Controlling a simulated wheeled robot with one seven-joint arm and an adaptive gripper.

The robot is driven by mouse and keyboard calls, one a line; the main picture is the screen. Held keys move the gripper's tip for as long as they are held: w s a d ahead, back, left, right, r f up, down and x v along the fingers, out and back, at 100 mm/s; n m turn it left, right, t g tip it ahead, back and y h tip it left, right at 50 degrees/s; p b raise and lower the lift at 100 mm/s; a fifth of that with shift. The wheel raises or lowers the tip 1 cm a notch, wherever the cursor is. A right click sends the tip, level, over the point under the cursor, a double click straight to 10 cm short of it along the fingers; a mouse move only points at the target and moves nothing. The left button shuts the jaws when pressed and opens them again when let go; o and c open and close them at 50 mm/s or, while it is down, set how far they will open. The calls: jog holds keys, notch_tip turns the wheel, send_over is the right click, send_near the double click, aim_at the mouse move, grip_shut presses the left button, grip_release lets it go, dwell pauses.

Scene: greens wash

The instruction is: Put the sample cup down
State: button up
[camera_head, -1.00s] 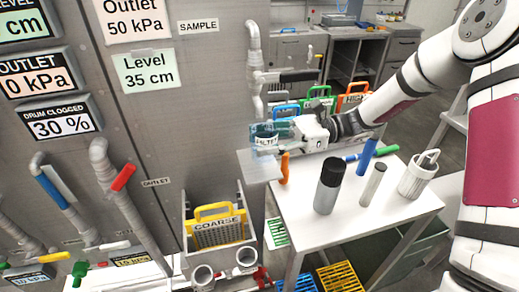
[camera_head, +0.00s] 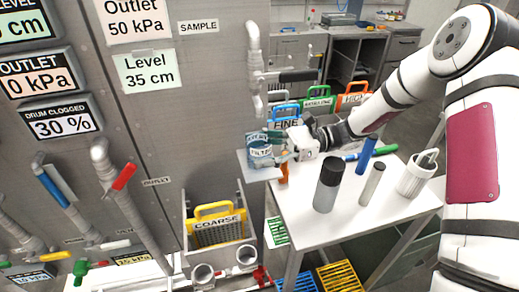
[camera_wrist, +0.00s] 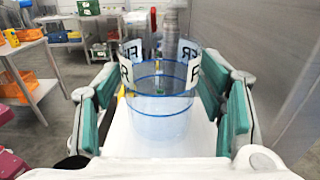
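The sample cup (camera_wrist: 160,100) is clear, with blue rings and white labels with black letters. It stands upright on a small pale shelf (camera_head: 262,174) beside the grey panel, under the SAMPLE pipe. It also shows in the head view (camera_head: 260,152), partly hidden by a finger. My gripper (camera_wrist: 162,105) has its green-padded fingers on either side of the cup, with narrow gaps between the pads and the cup wall. The gripper also shows in the head view (camera_head: 268,145), reaching in from the right. The cup's base appears to rest on the white surface.
The sample pipe (camera_head: 254,75) hangs just above. Filter baskets with coloured handles stand behind.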

jog(key=shift+r, duration=0.2)
jog(key=b+v, duration=0.2)
jog(key=v, duration=1)
jog(key=s+r+n+t+h, duration=0.1)
jog(key=s+r+n+h, duration=0.2)
jog(key=s+h, duration=0.25)
jog(key=s+r+n+h, duration=0.3)
jog(key=s+n+h, duration=0.15)
jog(key=s, duration=0.25)
jog(key=s+d+r+n+t+h, duration=0.4)
jog(key=s+d+n+t+h, duration=0.3)
jog(key=s, duration=0.6)
jog(key=shift+s+d+r+t+h, duration=0.15)
jog(key=shift+d+t+h, duration=0.15)
jog(key=shift+d+t, duration=0.65)
